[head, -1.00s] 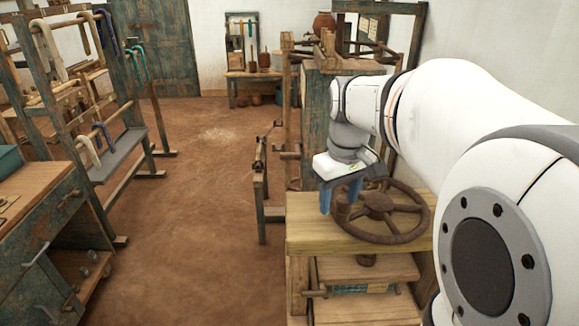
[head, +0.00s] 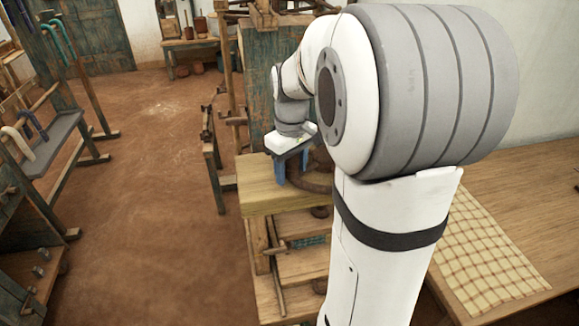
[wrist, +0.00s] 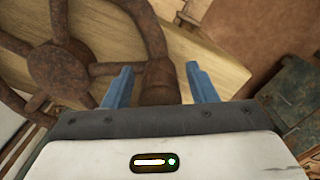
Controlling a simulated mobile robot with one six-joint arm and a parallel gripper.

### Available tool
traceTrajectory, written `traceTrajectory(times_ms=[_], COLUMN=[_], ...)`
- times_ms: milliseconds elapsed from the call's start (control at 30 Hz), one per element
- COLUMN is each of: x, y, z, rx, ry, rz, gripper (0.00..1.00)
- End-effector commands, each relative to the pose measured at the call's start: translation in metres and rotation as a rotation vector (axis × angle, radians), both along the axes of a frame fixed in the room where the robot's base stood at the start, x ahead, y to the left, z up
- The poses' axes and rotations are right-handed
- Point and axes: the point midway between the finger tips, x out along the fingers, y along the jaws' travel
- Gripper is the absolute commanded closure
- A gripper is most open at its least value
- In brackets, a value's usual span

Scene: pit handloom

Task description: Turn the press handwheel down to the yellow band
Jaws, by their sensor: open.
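The press handwheel, a rusty brown spoked wheel, fills the upper left of the wrist view (wrist: 62,65). In the head view only a piece of the handwheel (head: 318,181) shows, the rest hidden behind my arm. My gripper (wrist: 160,85) is open, with its two blue fingers on either side of a thick rusty knob (wrist: 158,75) at the rim. I cannot tell whether the fingers touch it. In the head view my gripper (head: 291,172) points down at the wheel's left side, above the pale wooden press top (head: 268,197). No yellow band is visible.
Wooden shelves sit under the press top. A table with a checked cloth (head: 485,255) stands at the right. A rack with hanging yarn (head: 40,155) and a drawer bench stand at the left. The earthen floor (head: 150,230) between them is open.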

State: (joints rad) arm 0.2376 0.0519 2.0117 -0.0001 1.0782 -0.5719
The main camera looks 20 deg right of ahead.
Motion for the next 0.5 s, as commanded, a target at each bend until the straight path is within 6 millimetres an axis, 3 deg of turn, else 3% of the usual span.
traceTrajectory(times_ms=[167,500], x=[0.0001,0.0001], y=[0.0003,0.0008], z=[-0.0001,0.0001], rx=[0.0,0.0], ry=[0.0,0.0], rz=[0.0,0.001], gripper=[0.48,0.76])
